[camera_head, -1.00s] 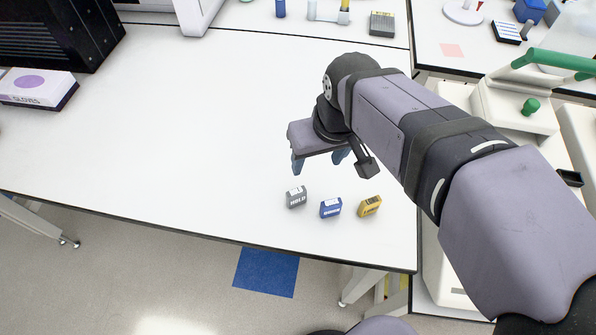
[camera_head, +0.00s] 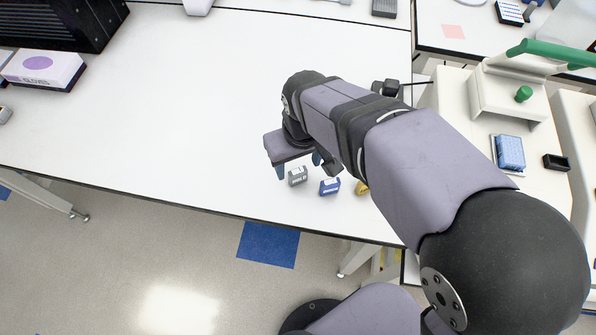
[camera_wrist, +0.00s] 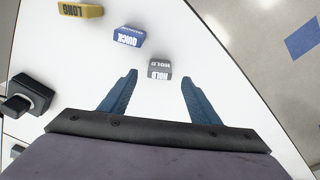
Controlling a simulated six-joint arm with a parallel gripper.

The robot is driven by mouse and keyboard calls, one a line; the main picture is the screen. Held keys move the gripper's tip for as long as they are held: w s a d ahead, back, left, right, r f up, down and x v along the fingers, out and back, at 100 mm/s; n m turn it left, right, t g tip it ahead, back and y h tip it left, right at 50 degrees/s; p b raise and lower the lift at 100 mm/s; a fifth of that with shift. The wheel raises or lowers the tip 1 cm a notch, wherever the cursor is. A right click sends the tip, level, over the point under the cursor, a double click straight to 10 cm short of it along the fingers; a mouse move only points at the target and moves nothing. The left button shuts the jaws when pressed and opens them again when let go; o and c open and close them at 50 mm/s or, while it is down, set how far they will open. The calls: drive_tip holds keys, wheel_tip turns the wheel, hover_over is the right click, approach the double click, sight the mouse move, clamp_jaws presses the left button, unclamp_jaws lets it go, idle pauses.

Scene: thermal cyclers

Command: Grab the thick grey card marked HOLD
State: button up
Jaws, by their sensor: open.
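The thick grey card marked HOLD (camera_head: 297,177) stands on the white table near its front edge. In the wrist view the grey HOLD card (camera_wrist: 158,70) lies just beyond my fingertips, roughly midway between them and not touching either. My gripper (camera_head: 297,168) is open and empty, close behind the card in the head view. Its two blue fingers show spread apart in the wrist view (camera_wrist: 159,77).
A blue QUICK card (camera_head: 329,187) stands just right of the grey one. A yellow LONG card (camera_head: 361,188) is further right, partly hidden by my arm. The table (camera_head: 190,110) is clear to the left. A gloves box (camera_head: 42,70) sits far left.

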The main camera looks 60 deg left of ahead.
sight(298, 171)
drive_tip(key=shift+w+a+f+p, duration=0.15)
drive_tip(key=shift+f+p, duration=0.4)
drive_tip(key=shift+f, duration=0.65)
drive_tip(key=shift+s+a+f+p, duration=0.1)
drive_tip(key=shift+f+p, duration=0.4)
drive_tip(key=shift+f, duration=0.7)
drive_tip(key=c, duration=1.1)
